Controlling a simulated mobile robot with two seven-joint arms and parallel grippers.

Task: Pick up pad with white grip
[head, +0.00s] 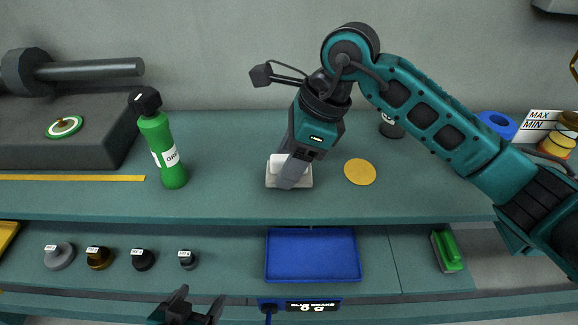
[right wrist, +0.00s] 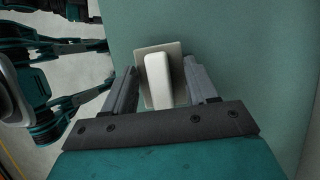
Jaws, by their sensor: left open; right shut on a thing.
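The pad with white grip (head: 274,171) is a light grey square plate with a white block-shaped handle. It is at the middle of the teal worktop (head: 230,200). My right gripper (head: 288,174) reaches down over it from above and is shut on the white grip. In the right wrist view, the white grip (right wrist: 158,82) lies between my right gripper's fingers (right wrist: 162,90), with the plate beyond. I cannot tell whether the plate touches the worktop. My left gripper (head: 190,306) is open and empty at the bottom edge of the head view, below the worktop.
A green bottle (head: 160,142) stands to the left, and an orange disc (head: 360,172) lies just right of the pad. A blue tray (head: 312,256) and several small knobs (head: 98,257) are on the lower shelf. A green-topped brush-like item (head: 447,251) lies lower right.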

